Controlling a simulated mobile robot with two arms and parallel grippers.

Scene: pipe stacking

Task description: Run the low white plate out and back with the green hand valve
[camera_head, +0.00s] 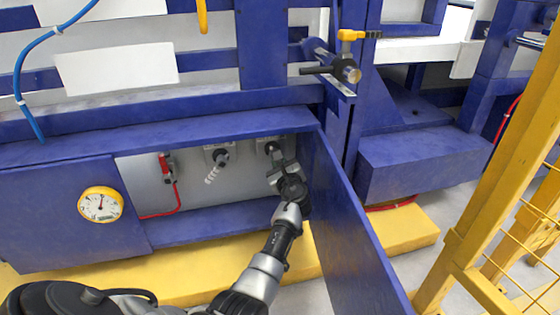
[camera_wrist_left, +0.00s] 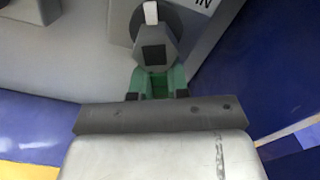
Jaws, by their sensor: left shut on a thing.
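The low white plate (camera_head: 117,68) hangs on the blue frame at the upper left, below another white panel. My left gripper (camera_head: 275,166) reaches into the open blue cabinet and is shut on a hand valve (camera_head: 271,147) at the right of its grey back panel. In the left wrist view, green parts (camera_wrist_left: 158,82) lie at the gripper's jaws, against a dark valve body (camera_wrist_left: 154,50) with a white tip. I cannot tell how much of the green belongs to the valve. The gripper hides part of it. My right gripper is not in view.
A second fitting (camera_head: 219,157) and a red valve (camera_head: 166,166) sit left on the panel. The open blue door (camera_head: 345,225) stands close right of my arm. A gauge (camera_head: 101,204) is on the left door. A yellow-handled valve (camera_head: 350,36) is above; yellow railing (camera_head: 500,170) is right.

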